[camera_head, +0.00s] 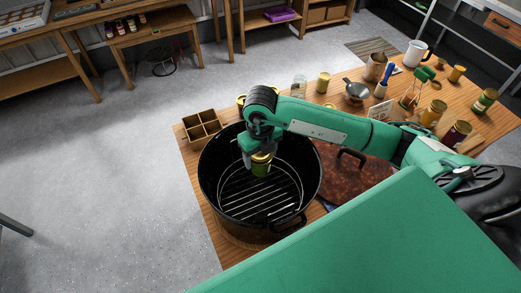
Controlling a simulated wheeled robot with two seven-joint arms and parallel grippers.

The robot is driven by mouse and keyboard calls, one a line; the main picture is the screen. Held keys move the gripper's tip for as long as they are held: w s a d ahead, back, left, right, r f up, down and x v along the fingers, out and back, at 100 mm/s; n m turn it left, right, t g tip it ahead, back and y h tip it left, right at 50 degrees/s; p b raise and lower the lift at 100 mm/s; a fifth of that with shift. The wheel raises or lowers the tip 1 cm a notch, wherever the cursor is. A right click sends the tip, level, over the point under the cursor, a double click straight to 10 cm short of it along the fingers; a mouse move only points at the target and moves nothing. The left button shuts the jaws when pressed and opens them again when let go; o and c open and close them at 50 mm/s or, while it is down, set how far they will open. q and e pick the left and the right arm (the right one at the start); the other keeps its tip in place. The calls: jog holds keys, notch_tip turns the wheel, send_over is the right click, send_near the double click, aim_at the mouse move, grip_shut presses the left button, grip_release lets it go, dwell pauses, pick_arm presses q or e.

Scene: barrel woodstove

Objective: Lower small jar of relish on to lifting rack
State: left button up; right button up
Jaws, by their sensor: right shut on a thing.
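My right gripper (259,156) is shut on a small jar of relish (261,168) with a gold lid and green contents. It holds the jar upright inside the mouth of a large black speckled pot (219,197). The wire lifting rack (250,204) lies in the bottom of the pot, below the jar. I cannot tell how much gap is left between the jar and the rack. No other jar shows on the visible part of the rack. My left gripper is not in view.
A brown rusty-looking lid (345,182) lies right of the pot. A wooden divided box (201,126) stands behind it on the left. Open floor is left.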

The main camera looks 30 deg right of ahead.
notch_tip(320, 180, down, 8)
jog(key=b, duration=0.3)
jog(key=shift+r+b, duration=0.25)
jog(key=shift+b, duration=0.15)
notch_tip(320, 180, down, 9)
jog(key=b, duration=0.8)
jog(key=shift+f+b, duration=0.75)
jog(key=shift+f, duration=0.05)
